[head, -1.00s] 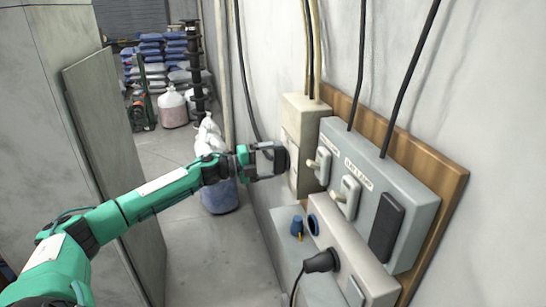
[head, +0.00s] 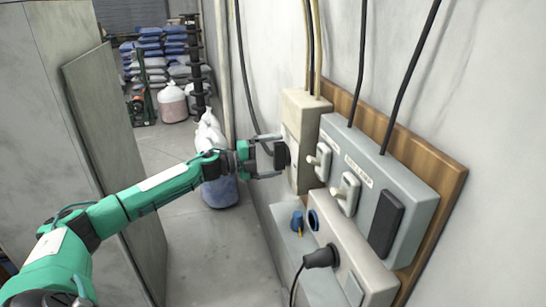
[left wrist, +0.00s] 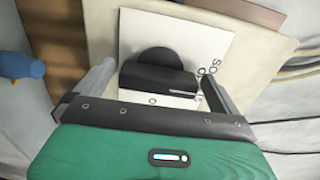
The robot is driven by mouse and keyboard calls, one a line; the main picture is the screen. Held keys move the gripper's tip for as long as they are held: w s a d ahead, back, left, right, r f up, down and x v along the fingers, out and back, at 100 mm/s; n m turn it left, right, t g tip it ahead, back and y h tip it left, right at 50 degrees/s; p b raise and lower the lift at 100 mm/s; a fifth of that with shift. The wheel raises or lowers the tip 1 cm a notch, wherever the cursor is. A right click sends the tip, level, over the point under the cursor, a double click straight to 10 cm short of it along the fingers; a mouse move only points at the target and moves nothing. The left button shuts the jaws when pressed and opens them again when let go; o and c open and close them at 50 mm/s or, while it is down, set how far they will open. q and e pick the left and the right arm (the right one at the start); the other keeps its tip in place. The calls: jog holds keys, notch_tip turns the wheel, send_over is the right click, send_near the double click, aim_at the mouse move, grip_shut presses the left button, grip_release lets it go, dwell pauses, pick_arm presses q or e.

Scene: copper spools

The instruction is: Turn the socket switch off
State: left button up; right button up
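The socket switch is a black handle with a rounded plate (left wrist: 158,60) on a white label whose partly covered lettering begins "SO". In the head view the black switch (head: 282,155) stands out from the side of the tall beige box (head: 301,110). My left gripper (head: 281,156) is open, with one finger above and one below the switch. In the left wrist view the open fingers (left wrist: 157,75) lie on either side of the black handle, with gaps on both sides. I cannot tell whether anything touches. My right gripper is not in view.
A grey box with two light toggle switches (head: 346,192) is on the wooden board (head: 435,165) to the right. Below is a socket strip (head: 345,255) with a black plug (head: 320,258). Black cables run up the wall.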

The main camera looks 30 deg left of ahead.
pick_arm(q)
jog(key=b+v, duration=0.6)
jog(key=v, duration=0.7)
jog(key=shift+s+a+b, duration=0.2)
jog(key=shift+a+b, duration=0.05)
jog(key=shift+b, duration=0.15)
jog(key=shift+a, duration=0.1)
dwell(0.7)
